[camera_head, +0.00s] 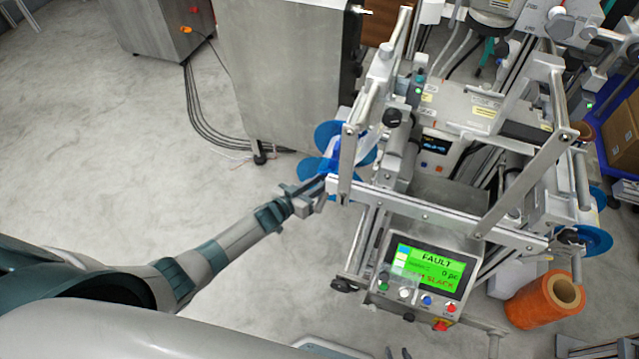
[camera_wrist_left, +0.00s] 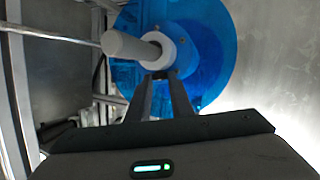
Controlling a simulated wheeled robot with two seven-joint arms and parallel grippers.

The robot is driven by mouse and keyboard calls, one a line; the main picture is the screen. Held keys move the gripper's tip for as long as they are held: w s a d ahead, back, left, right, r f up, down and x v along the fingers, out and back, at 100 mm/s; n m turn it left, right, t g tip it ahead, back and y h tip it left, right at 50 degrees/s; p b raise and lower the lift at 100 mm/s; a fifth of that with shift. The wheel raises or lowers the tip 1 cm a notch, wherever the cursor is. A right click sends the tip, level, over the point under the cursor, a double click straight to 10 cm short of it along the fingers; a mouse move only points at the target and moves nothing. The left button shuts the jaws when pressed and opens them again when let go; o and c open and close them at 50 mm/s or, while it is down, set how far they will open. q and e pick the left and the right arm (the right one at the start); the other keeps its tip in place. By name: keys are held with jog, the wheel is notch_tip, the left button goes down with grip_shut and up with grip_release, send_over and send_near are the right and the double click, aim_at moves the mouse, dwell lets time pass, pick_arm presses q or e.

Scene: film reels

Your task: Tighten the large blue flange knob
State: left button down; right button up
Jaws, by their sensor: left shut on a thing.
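In the left wrist view, a large translucent blue flange disc (camera_wrist_left: 213,50) surrounds a white collar and a grey shaft (camera_wrist_left: 130,46). A darker blue knob (camera_wrist_left: 186,62) sits at its hub, partly hidden by the collar. My left gripper (camera_wrist_left: 161,76) is shut on this knob, its two fingers reaching up to the hub from below. In the head view my left gripper (camera_head: 326,176) reaches the blue flanges (camera_head: 313,172) at the machine's left side. Machine bars and the gripper hide part of the hub there. My right gripper is not in view.
The machine's panel (camera_head: 428,270) shows a green FAULT screen. A metal frame bar (camera_head: 348,165) stands close beside my left gripper. A steel cabinet (camera_head: 290,70) stands behind. An orange roll (camera_head: 545,300) is at the lower right. The floor on the left is clear.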

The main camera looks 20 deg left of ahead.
jog(key=shift+w+a+r, duration=0.1)
jog(key=shift+w+r, duration=0.05)
pick_arm(q)
jog(key=c, duration=1.7)
grip_release()
jog(key=shift+o, duration=0.7)
pick_arm(e)
jog(key=shift+s+a, duration=0.1)
jog(key=shift+s, duration=0.1)
jog(key=shift+s, duration=0.15)
pick_arm(q)
jog(key=shift+s, duration=0.1)
pick_arm(e)
jog(key=shift+f, duration=0.2)
